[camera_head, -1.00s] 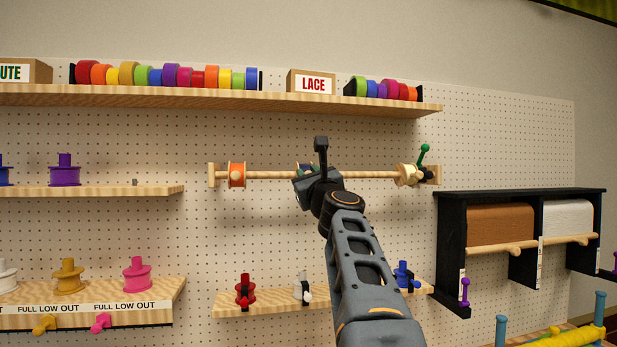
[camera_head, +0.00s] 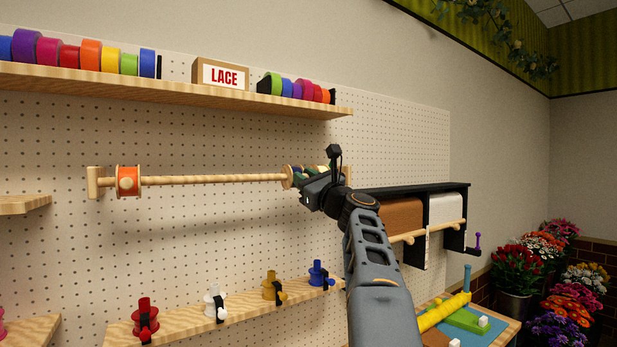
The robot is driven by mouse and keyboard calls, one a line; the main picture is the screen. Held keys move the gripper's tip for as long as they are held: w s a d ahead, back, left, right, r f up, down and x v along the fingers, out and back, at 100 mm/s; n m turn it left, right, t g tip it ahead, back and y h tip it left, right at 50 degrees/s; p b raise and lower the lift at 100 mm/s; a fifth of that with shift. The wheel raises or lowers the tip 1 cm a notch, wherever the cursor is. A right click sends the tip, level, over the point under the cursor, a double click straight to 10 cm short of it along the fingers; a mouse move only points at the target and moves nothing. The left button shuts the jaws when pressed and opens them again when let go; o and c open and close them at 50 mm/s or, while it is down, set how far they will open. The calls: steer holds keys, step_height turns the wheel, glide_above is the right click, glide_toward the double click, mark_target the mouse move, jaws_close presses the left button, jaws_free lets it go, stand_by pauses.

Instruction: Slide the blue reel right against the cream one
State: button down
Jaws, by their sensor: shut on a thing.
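A wooden rod (camera_head: 220,180) runs across the pegboard, with an orange reel (camera_head: 128,181) near its left end. Near its right end is the blue reel (camera_head: 288,177); mostly its pale wooden left flange shows, with a little dark blue beside it. My gripper (camera_head: 308,182) is shut on this reel from the front and hides most of it. The cream reel is largely behind my gripper; only pale and green bits show just right of the blue reel. I cannot tell whether the two reels touch.
A shelf (camera_head: 180,90) with ribbon rolls and a LACE box (camera_head: 220,73) is above. A lower shelf (camera_head: 190,326) holds several small spools. A black paper-roll rack (camera_head: 445,190) stands right of my arm. The rod's middle is bare.

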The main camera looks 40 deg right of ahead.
steer(key=shift+d, duration=0.15)
steer(key=c, duration=1)
jaws_free()
steer(key=shift+o, duration=0.2)
steer(key=b+v, duration=0.5)
steer(key=v, duration=0.8)
steer(key=shift+s, duration=0.35)
steer(key=shift+f, duration=0.15)
steer(key=shift+c, duration=0.4)
